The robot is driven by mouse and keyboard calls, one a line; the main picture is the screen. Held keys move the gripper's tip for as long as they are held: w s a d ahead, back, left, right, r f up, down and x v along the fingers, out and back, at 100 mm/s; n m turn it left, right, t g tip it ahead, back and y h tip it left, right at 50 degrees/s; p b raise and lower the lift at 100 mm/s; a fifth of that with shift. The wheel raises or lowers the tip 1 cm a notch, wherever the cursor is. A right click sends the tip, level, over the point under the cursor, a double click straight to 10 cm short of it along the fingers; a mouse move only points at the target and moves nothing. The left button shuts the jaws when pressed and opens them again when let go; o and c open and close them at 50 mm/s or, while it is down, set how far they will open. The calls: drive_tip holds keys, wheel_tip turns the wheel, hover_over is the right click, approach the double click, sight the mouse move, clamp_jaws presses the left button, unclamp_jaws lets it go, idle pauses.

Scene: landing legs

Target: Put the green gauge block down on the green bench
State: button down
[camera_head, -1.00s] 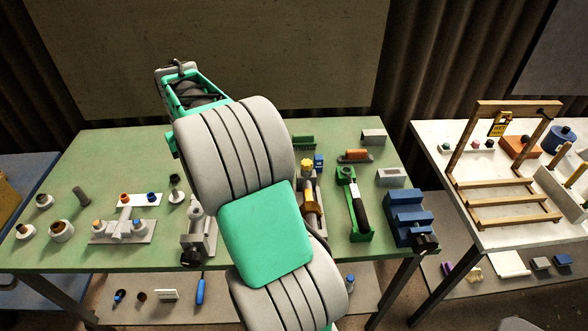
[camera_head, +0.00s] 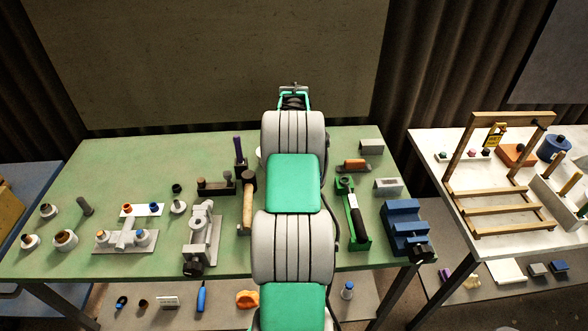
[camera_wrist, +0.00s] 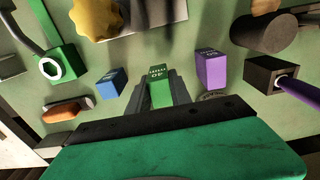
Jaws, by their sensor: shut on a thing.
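The green gauge block (camera_wrist: 158,90) is between the fingers of my gripper (camera_wrist: 160,100) in the wrist view, with lettering on its upper face. My gripper is shut on it. The green bench (camera_head: 110,165) spans the head view, and its bare top (camera_wrist: 135,63) shows around the block in the wrist view. I cannot tell whether the block touches the bench or hangs above it. A blue block (camera_wrist: 112,83) stands on one side of my gripper and a purple block (camera_wrist: 210,69) on the other, both apart from it.
An orange-handled tool (camera_wrist: 68,110), a green tool with a white ring (camera_wrist: 55,66) and a black block (camera_wrist: 268,80) with a purple handle stand nearby. A mallet (camera_head: 248,200), grey vise (camera_head: 202,235) and blue vise (camera_head: 405,222) crowd the bench front. The back left is bare.

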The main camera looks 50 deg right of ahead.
drive_tip(key=shift+f, duration=1.2)
drive_tip(key=shift+f, duration=0.1)
drive_tip(key=c, duration=1.6)
unclamp_jaws()
drive_tip(key=shift+f, duration=0.15)
drive_tip(key=o, duration=0.4)
drive_tip(key=shift+o, duration=0.2)
